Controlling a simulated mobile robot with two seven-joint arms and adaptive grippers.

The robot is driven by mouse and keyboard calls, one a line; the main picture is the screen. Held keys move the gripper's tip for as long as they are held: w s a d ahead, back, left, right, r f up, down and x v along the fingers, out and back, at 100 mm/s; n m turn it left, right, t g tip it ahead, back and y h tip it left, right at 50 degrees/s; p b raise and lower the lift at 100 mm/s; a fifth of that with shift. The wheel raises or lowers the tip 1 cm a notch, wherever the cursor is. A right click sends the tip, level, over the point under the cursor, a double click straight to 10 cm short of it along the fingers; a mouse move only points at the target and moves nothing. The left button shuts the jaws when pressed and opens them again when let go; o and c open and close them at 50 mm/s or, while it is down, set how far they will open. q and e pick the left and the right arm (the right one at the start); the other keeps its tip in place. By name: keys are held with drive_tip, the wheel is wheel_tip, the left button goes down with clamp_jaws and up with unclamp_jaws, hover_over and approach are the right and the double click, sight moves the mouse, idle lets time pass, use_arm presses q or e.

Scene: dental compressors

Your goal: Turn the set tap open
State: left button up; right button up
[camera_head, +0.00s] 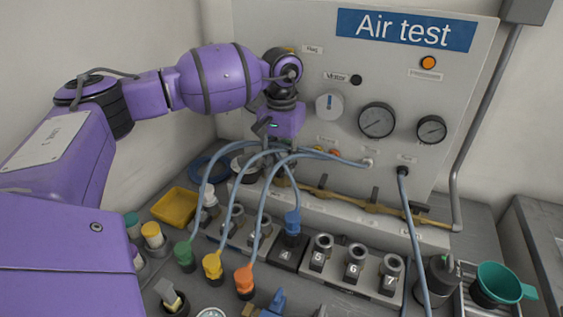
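My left arm reaches in from the left. Its gripper (266,135) points down in front of the panel's lower left part, and its fingers are small and dark, partly behind the hoses. I cannot tell whether they are open, shut or touching anything. A brass pipe (345,202) with tap-like fittings runs along the bottom of the panel, with small labels below it. The labels are too small to read, so I cannot tell which fitting is the set tap. The pipe's left end is hidden behind hoses and the gripper. My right gripper is not in view.
The "Air test" panel (390,75) carries a white knob (329,105), two gauges (376,120) and an orange lamp (428,63). Blue-grey hoses (265,195) with green, yellow and orange plugs cross below the gripper. Numbered sockets (355,257), a yellow tray (176,207) and a green funnel (500,283) crowd the bench.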

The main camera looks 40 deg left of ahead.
use_arm(q)
drive_tip(key=shift+c, duration=0.9)
clamp_jaws()
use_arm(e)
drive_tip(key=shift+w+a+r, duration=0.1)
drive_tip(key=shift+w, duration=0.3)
